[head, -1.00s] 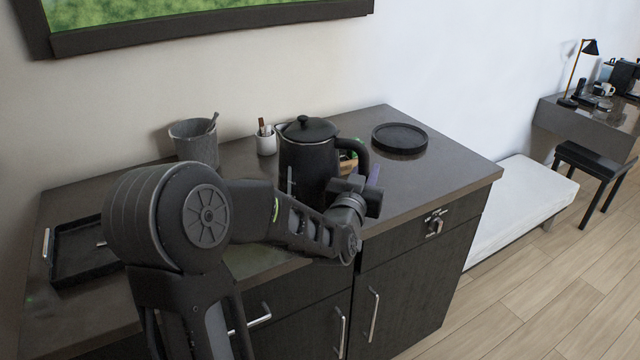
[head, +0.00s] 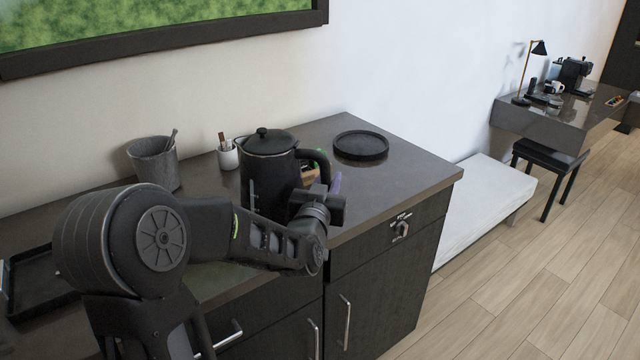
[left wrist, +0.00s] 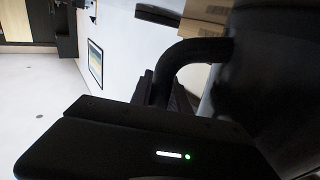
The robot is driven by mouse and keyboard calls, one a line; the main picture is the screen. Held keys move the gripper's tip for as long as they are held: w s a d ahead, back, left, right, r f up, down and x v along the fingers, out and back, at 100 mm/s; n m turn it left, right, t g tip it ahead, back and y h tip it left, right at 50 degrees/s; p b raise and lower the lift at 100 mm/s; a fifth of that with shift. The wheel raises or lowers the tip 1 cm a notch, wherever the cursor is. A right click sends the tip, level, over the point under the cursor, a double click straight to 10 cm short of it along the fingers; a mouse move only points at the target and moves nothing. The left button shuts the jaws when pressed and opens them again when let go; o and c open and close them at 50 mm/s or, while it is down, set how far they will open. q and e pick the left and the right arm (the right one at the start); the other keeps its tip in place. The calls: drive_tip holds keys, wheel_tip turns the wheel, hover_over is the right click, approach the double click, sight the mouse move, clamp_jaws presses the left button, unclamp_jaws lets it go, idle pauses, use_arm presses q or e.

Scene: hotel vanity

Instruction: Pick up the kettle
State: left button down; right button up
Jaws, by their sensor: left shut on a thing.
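The kettle (head: 266,180) is black with a knobbed lid and stands upright at the counter, near the middle of the head view. Its handle (head: 325,163) points right; in the left wrist view the handle (left wrist: 190,52) curves out from the dark body (left wrist: 248,80). My left gripper (head: 327,188) is at the handle, shut on it, with a purplish finger showing beside it. My forearm hides the kettle's base, so I cannot tell whether it touches the counter. My right gripper is not in view.
On the counter (head: 405,180) are a round black tray (head: 361,145) right of the kettle, a white cup (head: 228,157) and a grey bucket (head: 153,165) to its left, and a black tray (head: 38,283) at far left. Small items sit behind the handle. A white bench (head: 485,205) stands beyond.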

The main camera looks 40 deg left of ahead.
use_arm(q)
drive_tip(key=shift+r, duration=0.35)
wheel_tip(320, 180, up, 10)
drive_tip(key=shift+f+p, duration=0.2)
drive_tip(key=shift+p, duration=0.1)
idle(0.5)
idle(0.3)
drive_tip(key=shift+r, duration=0.15)
idle(0.4)
